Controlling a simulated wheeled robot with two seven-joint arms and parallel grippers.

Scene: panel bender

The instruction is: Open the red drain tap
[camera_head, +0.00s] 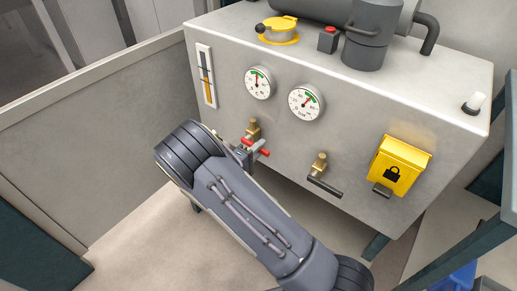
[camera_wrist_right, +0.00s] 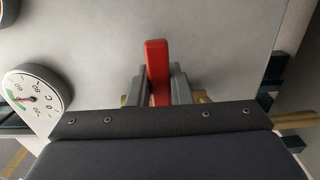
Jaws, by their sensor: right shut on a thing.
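The red drain tap (camera_head: 263,152) is on the front of the grey cabinet, below the gauges, with a brass fitting (camera_head: 253,131) above it. My right gripper (camera_head: 245,153) is at the tap and shut on its red handle. In the right wrist view the red handle (camera_wrist_right: 157,70) stands between the two grey fingers of the right gripper (camera_wrist_right: 159,86). Part of the handle and the valve body are hidden by my gripper. My left gripper is not in view.
A second brass tap with a dark lever (camera_head: 324,186) is to the right on the same panel. A yellow lock box (camera_head: 398,164) sits further right. Two round gauges (camera_head: 306,102) are above. A low grey wall (camera_head: 100,130) stands on the left.

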